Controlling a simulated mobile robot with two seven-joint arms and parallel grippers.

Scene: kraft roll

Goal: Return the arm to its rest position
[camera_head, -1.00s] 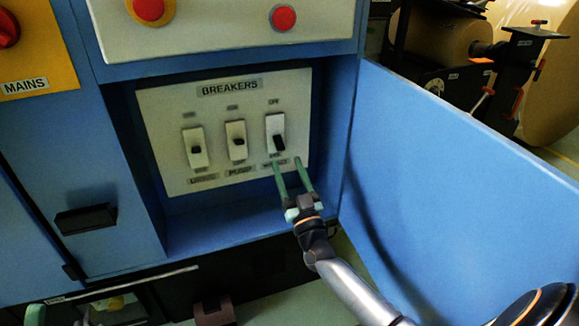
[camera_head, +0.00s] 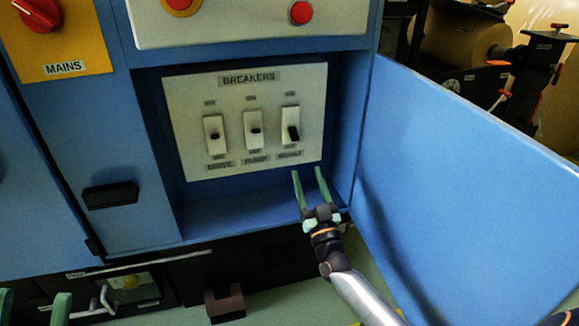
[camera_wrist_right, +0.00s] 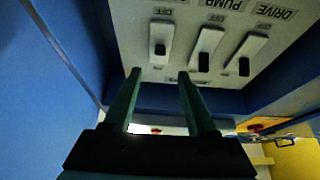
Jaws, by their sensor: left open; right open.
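My right gripper (camera_head: 308,175) is open and empty, with its green fingers below the breaker panel (camera_head: 185,110) near the recess's lower right edge. In the right wrist view the open fingers (camera_wrist_right: 158,78) point towards the panel, which appears upside down, and hold nothing. The panel has a drive breaker (camera_head: 214,135), a pump breaker (camera_head: 253,130) and a third breaker (camera_head: 291,126) with a blurred label. The third breaker's dark lever sits low in its white housing. My left gripper (camera_head: 33,307) shows only as green fingertips, spread apart, at the bottom left corner.
The blue cabinet door (camera_head: 455,180) stands open to the right of my right arm. A red mains knob (camera_head: 38,14) and red button (camera_head: 301,12) are above. A black handle (camera_head: 110,195) sticks out left of the recess.

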